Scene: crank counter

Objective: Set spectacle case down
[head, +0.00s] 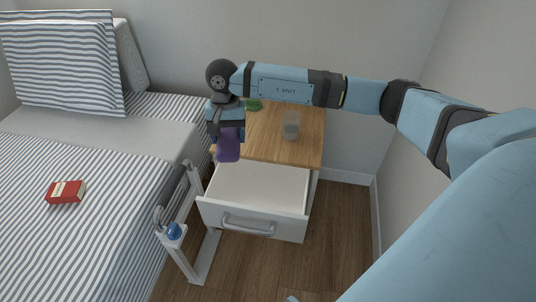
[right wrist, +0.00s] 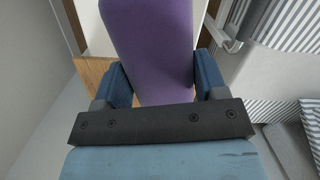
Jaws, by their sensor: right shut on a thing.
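The purple spectacle case (head: 229,146) hangs from my right gripper (head: 227,128), at the left front of the bedside cabinet in the head view. In the right wrist view, the case (right wrist: 150,45) stands out lengthwise from between the two blue fingers (right wrist: 160,88), which are shut on it. An open white drawer (head: 256,190) shows just below and to the right of the case, and its visible inside is empty. The wooden cabinet top (head: 263,147) is behind and right of the case. I cannot tell the exact height of the case. My left gripper is out of view.
A clear glass (head: 291,126) and a green object (head: 254,104) stand on the cabinet top. A white bed rail (head: 192,180) with a blue knob-like thing (head: 174,231) stands left of the drawer. A red box (head: 66,192) lies on the striped bed (head: 90,240).

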